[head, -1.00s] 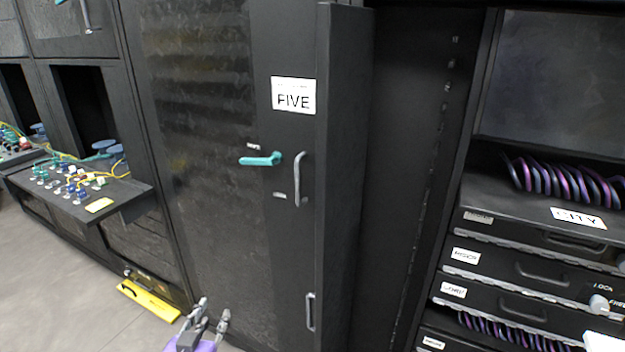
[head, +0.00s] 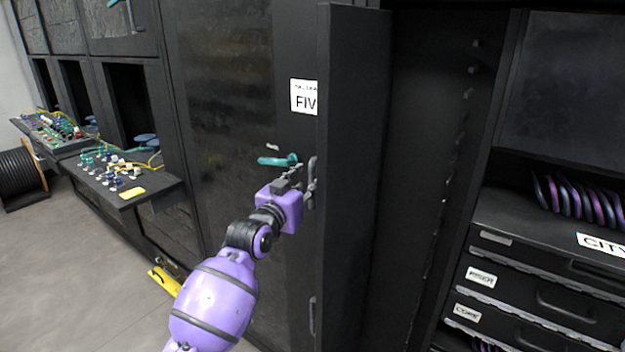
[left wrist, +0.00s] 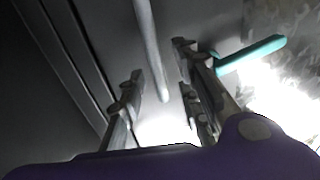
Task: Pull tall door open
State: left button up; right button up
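The tall black door (head: 225,130) stands upright in the middle of the head view with a white "FIV…" label, partly cut off by a black panel edge. A teal lever (head: 277,161) lies level on it, and it also shows in the left wrist view (left wrist: 250,54). A grey vertical pull handle (head: 312,165) is just right of the lever. My left gripper (head: 306,187) is at this handle. In the left wrist view its fingers (left wrist: 158,70) are apart, with the handle bar (left wrist: 150,45) between them and gaps on both sides. My right gripper is out of view.
A black vertical panel (head: 352,190) juts out just right of the handle. A ledge with connectors (head: 120,185) sticks out at left.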

aim_at(310, 179)
pick_arm(q)
jog(key=shift+x, duration=1.45)
jog(key=shift+d, duration=0.15)
jog(key=shift+c, duration=0.5)
grip_shut()
